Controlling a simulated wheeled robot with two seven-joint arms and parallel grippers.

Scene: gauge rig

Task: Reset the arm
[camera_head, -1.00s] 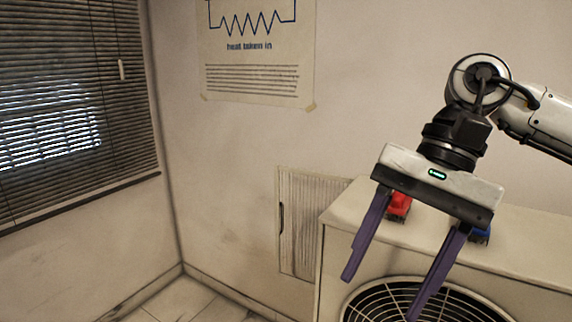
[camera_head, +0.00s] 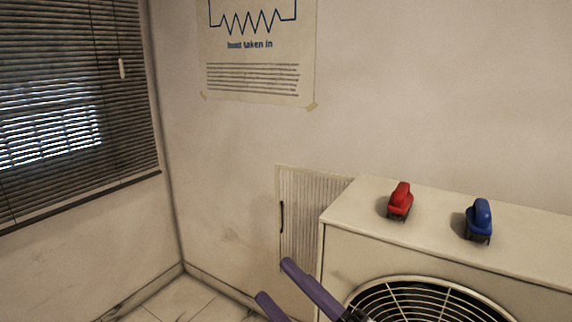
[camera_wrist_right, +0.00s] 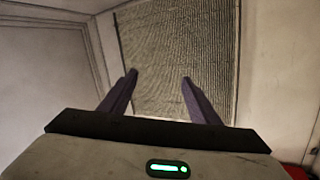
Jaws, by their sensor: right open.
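My right gripper (camera_head: 285,280) is low in the head view, in front of the outdoor-unit-like box and left of its fan grille. Only its purple fingers and a dark part behind them show there. In the right wrist view the two fingers (camera_wrist_right: 158,78) stand apart with nothing between them, so it is open and empty. They point toward a ribbed panel on the wall. My left gripper is not in view.
A cream box (camera_head: 345,250) with a round fan grille (camera_head: 430,300) stands at the right. A red valve-like part (camera_head: 400,199) and a blue one (camera_head: 479,218) sit on its top. A ribbed wall panel (camera_head: 300,215) is behind; window blinds (camera_head: 70,100) are left.

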